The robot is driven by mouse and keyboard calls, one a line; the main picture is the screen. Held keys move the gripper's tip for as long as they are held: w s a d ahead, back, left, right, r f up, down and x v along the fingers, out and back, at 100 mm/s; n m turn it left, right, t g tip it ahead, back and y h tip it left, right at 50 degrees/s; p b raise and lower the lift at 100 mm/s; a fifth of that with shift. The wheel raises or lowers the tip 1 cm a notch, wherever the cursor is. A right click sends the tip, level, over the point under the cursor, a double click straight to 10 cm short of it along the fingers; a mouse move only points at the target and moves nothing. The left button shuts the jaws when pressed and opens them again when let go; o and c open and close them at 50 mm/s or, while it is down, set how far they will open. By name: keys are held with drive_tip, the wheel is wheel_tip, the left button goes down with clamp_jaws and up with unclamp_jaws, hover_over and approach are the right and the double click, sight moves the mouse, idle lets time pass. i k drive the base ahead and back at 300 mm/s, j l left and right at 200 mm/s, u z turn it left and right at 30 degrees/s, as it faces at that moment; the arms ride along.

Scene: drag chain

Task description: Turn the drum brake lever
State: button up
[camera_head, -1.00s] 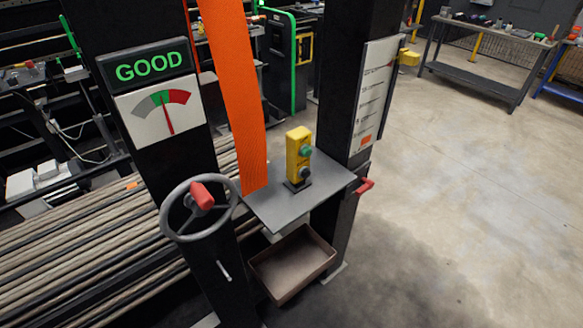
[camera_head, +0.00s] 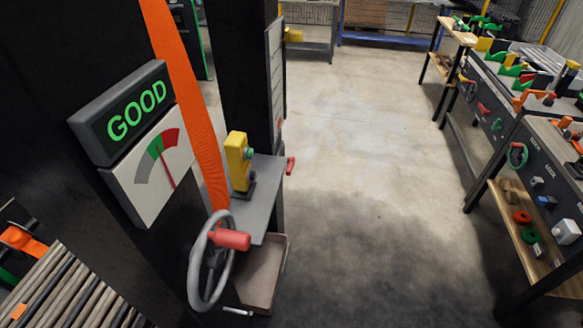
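A grey handwheel (camera_head: 209,262) with a red knob (camera_head: 230,239) is mounted on the near black post. A small red lever (camera_head: 290,165) sticks out from the right side of the far black post. I cannot tell for certain which of these is the drum brake lever. Above the wheel, a display (camera_head: 128,112) reads GOOD in green. My gripper is not in view.
A yellow button box (camera_head: 239,162) stands on a grey shelf (camera_head: 262,195) between the posts, above a brown bin (camera_head: 262,275). An orange strip (camera_head: 187,100) hangs beside it. Workbenches with parts (camera_head: 515,150) stand at right. The concrete floor (camera_head: 370,130) between is clear.

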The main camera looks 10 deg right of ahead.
sight(290, 162)
drive_tip(key=i+l, duration=0.55)
drive_tip(key=i, duration=0.3)
drive_tip(key=i+l+z, duration=0.1)
drive_tip(key=i+l, duration=0.2)
drive_tip(key=i, duration=0.1)
